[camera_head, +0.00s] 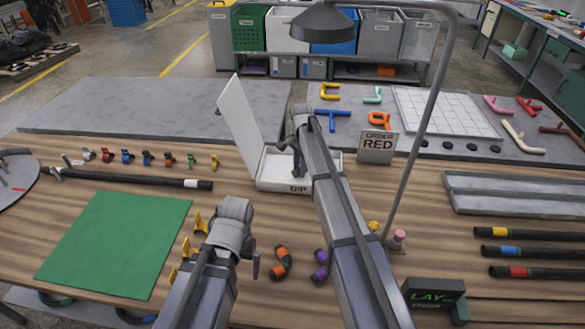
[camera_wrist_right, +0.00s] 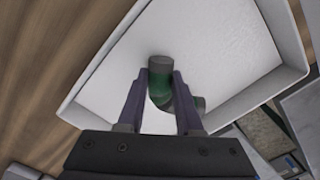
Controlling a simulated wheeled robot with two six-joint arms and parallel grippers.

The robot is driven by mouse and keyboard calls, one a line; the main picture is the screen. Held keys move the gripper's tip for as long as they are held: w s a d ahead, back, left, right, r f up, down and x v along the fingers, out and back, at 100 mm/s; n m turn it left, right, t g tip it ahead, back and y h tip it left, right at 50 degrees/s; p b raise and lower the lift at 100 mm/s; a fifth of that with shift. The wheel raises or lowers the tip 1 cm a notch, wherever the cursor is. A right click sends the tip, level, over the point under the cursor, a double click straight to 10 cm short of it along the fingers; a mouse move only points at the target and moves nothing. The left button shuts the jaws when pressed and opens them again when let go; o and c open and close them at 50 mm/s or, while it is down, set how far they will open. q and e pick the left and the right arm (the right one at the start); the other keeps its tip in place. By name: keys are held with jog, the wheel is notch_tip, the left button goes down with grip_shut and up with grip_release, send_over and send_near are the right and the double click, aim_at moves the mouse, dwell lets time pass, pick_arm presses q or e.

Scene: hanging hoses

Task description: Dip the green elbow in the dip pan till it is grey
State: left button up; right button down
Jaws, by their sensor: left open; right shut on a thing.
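The white dip pan (camera_head: 270,178) stands on the wooden table, marked DIP on its front, with its white lid (camera_head: 238,120) raised at the left. My right gripper (camera_head: 298,168) points down into the pan's area. In the right wrist view, its fingers (camera_wrist_right: 161,98) are shut on the green elbow (camera_wrist_right: 158,90), over the pan's white floor (camera_wrist_right: 215,60). The elbow's body is green, with greyish ends; contact with the floor cannot be told. The elbow is hidden in the head view. My left gripper (camera_head: 254,268) is open, low over the table's front, partly hidden by its own wrist.
A green mat (camera_head: 118,243) lies at the left. An orange-banded elbow (camera_head: 281,264) and a purple elbow (camera_head: 320,266) lie near my arms. A lamp (camera_head: 405,170) arches over the right side. An ORDER RED sign (camera_head: 377,148) stands right of the pan.

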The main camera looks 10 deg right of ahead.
jog(key=shift+s+d, duration=0.2)
jog(key=shift+d, duration=0.55)
jog(key=shift+s+d, duration=0.25)
jog(key=shift+d, duration=0.45)
jog(key=shift+s+d, duration=0.2)
jog(key=shift+d, duration=0.55)
jog(key=shift+w+a, duration=0.45)
jog(key=shift+a, duration=1.15)
jog(key=shift+w+a, duration=0.5)
jog(key=shift+a, duration=1.15)
jog(key=shift+w+a, duration=0.45)
jog(key=shift+a, duration=1.15)
jog(key=shift+d, duration=0.1)
jog(key=shift+s+d, duration=0.45)
jog(key=shift+d, duration=1.15)
jog(key=shift+s+d, duration=0.5)
jog(key=shift+d, duration=1.05)
jog(key=shift+s+d, duration=0.45)
jog(key=shift+d, duration=1.15)
pick_arm(q)
jog(key=shift+r, duration=0.1)
pick_arm(e)
jog(key=shift+r, duration=0.15)
